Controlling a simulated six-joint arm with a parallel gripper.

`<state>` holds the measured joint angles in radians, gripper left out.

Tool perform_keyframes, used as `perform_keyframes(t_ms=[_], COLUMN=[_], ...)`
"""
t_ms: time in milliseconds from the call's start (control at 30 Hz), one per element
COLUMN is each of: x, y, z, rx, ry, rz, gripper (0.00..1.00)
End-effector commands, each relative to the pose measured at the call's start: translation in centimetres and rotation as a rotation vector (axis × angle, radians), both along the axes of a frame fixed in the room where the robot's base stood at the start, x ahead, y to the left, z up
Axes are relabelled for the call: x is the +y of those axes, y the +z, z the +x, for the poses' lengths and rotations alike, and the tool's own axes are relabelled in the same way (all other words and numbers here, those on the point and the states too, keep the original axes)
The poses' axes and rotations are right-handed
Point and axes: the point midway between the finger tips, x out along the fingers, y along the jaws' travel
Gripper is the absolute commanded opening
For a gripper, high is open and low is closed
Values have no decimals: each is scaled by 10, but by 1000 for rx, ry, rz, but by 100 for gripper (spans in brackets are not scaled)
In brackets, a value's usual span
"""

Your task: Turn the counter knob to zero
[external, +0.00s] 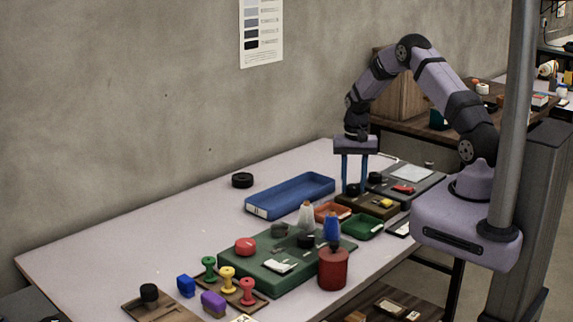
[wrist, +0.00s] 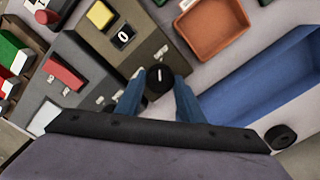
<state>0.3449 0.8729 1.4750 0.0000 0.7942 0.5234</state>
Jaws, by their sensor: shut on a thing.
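The counter is a brown box; it shows in the external view (external: 370,206) and the wrist view (wrist: 148,52). Its black round knob (wrist: 160,77) has a white pointer line. A small display window (wrist: 123,36) shows a white digit that looks like 0. A yellow block or button (wrist: 99,14) sits beside the display. My gripper (external: 354,188) points straight down over the counter. Its two blue fingers are shut on the knob, one on each side. In the external view the knob (external: 352,189) is partly hidden by the fingers.
A blue tray (external: 290,195) lies left of the counter, with an orange tray (external: 333,212) and green tray (external: 363,227) in front. A grey panel with a red switch (external: 403,188) stands to the right. A black puck (external: 242,180) lies near the wall. The table's left is mostly clear.

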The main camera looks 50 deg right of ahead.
Motion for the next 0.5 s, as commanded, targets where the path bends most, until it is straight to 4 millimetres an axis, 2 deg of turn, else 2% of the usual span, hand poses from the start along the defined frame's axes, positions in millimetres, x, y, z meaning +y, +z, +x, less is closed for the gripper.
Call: perform_keyframes(t_ms=[233,267,333,500], x=[0,0,0,0], y=[1,1,1,1], z=[1,1,1,0], rx=[-2,-2,-2,-1], ry=[1,1,1,1], rz=[-1,-1,-1,-1], gripper=[12,37,53,53])
